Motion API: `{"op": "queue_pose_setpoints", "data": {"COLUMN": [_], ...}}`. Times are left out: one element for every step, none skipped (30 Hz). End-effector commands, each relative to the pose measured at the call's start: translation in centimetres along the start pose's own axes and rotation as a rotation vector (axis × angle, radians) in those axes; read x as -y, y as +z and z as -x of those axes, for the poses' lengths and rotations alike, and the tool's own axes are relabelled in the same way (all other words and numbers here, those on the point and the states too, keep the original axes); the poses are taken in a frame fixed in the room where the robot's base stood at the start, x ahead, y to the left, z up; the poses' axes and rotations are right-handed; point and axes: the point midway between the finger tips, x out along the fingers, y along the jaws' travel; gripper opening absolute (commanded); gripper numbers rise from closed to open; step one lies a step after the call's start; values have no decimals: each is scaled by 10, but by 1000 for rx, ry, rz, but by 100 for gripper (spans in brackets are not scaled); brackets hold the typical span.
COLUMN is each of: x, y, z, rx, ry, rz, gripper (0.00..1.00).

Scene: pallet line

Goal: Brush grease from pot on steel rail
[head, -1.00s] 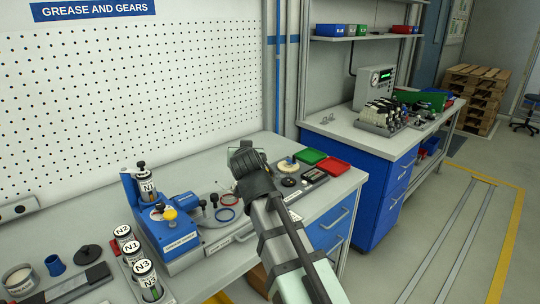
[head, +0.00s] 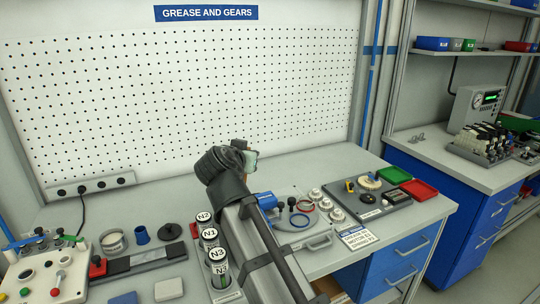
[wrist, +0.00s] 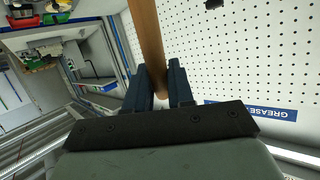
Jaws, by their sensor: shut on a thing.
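My gripper (wrist: 162,88) is shut on a round brown wooden handle, seemingly the brush (wrist: 146,38), whose far end leaves the top of the wrist view. In the head view my gripper (head: 250,158) is raised in front of the pegboard, with a little brown showing beside it; the bristles cannot be made out. The grease pot (head: 113,243) is a pale, open round pot on the bench at left. My gripper is well above and right of both, touching neither.
A control box (head: 45,280) is at far left. My arm hides part of the bench middle.

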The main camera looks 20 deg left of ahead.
Motion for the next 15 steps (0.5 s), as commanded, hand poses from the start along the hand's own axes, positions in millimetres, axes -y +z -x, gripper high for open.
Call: {"op": "queue_pose_setpoints", "data": {"x": [16,23,33,41,49,62,70,81,94,104,114,128,138,148,161], "y": [2,4,7,10,12,16,18,22,26,30,34,38,42,47,52], "z": [2,3,5,6,8,10,12,14,17,20,22,26,29,33,37], "rx": [0,0,0,0,-1,-1,-2,-2,-2,-3,-3,-4,-5,-5,-5], "ry": [0,3,8,10,14,18,22,25,32,35,40,45,50,54,59], "rz": [1,1,-1,-1,-2,-4,-6,-6,-8,-9,-11,-13,-15,-15,-17], "gripper": [0,0,0,0,0,0,0,0,0,0,0,0,0,0,0]}}
